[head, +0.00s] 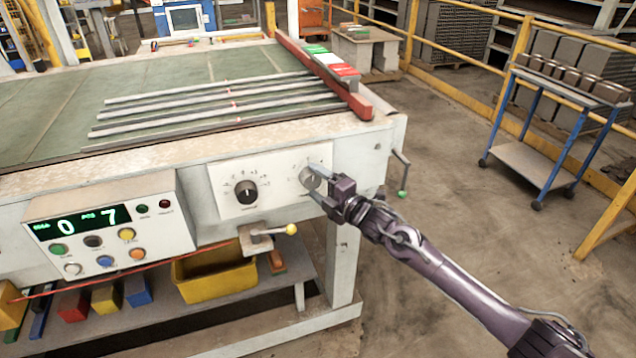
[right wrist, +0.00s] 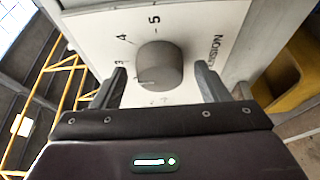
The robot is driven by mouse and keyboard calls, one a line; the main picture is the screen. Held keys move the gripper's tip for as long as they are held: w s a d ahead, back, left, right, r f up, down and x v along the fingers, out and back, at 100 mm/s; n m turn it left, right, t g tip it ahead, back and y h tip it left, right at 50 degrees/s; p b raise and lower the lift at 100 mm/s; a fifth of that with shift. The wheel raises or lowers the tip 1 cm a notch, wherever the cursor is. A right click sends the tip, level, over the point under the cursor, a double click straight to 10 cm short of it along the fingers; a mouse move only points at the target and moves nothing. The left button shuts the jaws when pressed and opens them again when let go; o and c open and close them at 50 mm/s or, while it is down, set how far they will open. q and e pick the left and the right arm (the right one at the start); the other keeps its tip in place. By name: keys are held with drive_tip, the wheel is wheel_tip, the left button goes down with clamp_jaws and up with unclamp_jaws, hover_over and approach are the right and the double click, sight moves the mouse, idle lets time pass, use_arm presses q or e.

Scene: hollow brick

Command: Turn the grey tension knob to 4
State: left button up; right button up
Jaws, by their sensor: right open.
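The grey tension knob (right wrist: 160,65) sits on a white dial plate (right wrist: 200,22) marked with 3, 4, 5 and part of the word TENSION. Its pale pointer mark faces left and slightly down, a little below the 3. My right gripper (right wrist: 161,70) is open, with one finger on either side of the knob and a visible gap on each side. In the head view the right gripper (head: 316,179) is at the right dial of the machine's front panel and partly hides the knob (head: 309,178). My left gripper is not in view.
A black knob (head: 246,192) on its own dial is left of the grey one. Below it is a lever with a yellow ball (head: 291,229). A display box (head: 110,225) with buttons is further left. A crank handle (head: 402,175) juts out at right.

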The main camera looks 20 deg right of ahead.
drive_tip(key=c, duration=1)
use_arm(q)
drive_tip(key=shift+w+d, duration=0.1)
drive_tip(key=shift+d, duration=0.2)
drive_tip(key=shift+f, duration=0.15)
use_arm(e)
drive_tip(key=shift+a+f, duration=0.1)
drive_tip(key=shift+f+b, duration=0.1)
drive_tip(key=shift+b, duration=0.25)
drive_tip(key=m+t+b, duration=0.1)
drive_tip(key=m+b, duration=0.1)
drive_tip(key=m, duration=0.1)
drive_tip(key=shift+f, duration=0.2)
drive_tip(key=m+t+b, duration=0.1)
drive_tip(key=m+b, duration=0.1)
drive_tip(key=m, duration=0.2)
drive_tip(key=shift+a+t, duration=0.1)
drive_tip(key=shift+t, duration=0.3)
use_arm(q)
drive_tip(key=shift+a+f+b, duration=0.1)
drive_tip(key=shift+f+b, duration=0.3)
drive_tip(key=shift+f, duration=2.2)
use_arm(e)
drive_tip(key=shift+m+t+h, duration=0.3)
drive_tip(key=shift+m, duration=1.1)
